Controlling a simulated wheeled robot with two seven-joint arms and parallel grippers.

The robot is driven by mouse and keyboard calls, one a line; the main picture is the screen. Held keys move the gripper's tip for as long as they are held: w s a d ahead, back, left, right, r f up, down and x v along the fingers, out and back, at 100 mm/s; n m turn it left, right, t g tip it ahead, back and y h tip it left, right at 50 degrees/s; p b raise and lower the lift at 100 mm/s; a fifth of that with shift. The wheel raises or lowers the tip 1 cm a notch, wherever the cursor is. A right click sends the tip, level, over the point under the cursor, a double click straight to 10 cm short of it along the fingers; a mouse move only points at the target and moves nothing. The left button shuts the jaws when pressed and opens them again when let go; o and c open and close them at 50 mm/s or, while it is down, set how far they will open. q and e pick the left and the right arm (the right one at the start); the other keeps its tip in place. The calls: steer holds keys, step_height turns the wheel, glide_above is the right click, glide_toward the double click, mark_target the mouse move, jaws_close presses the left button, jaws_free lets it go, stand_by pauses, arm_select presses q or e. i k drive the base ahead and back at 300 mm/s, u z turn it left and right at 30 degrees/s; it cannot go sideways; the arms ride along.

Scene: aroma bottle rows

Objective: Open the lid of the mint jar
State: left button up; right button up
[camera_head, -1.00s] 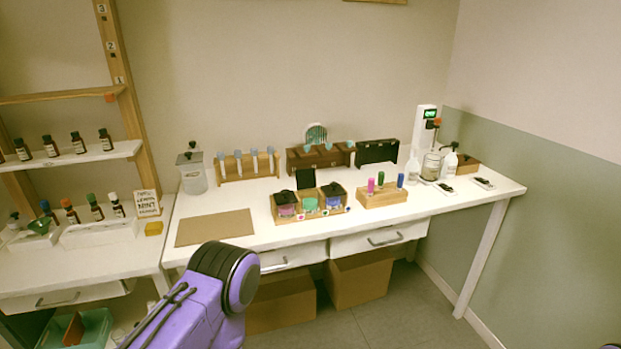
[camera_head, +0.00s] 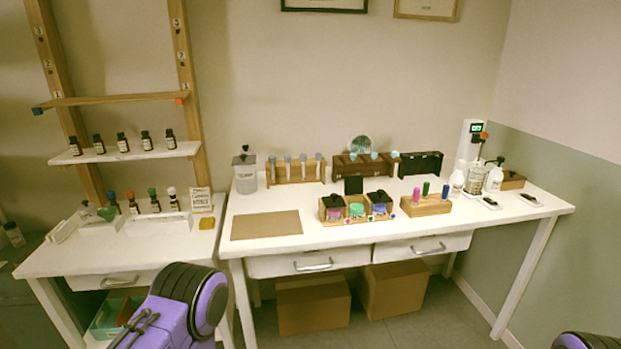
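A wooden box (camera_head: 345,222) on the white table holds three small jars in a row. The left jar (camera_head: 333,213) is pinkish and the right jar (camera_head: 379,208) is purple; both have black tops. The middle jar (camera_head: 356,209) is green, and a dark upright panel (camera_head: 353,185) stands right behind it. I cannot tell whether that panel is a raised lid. Labels are too small to read, so I cannot tell which jar is mint. Purple and black parts of my arms show at the lower left and bottom right, apart from the table. Neither gripper is in view.
A brown mat (camera_head: 266,225) lies left of the box. A wooden block with coloured vials (camera_head: 425,205) stands to its right. Behind are a rack of tubes (camera_head: 296,172) and a grey canister (camera_head: 244,174). White bottles (camera_head: 457,182) stand at the right. A side table (camera_head: 120,246) holds more bottles.

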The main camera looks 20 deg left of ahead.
mark_target(353, 184)
steer(key=u, duration=0.3)
steer(key=i, duration=0.9)
steer(key=z, duration=0.15)
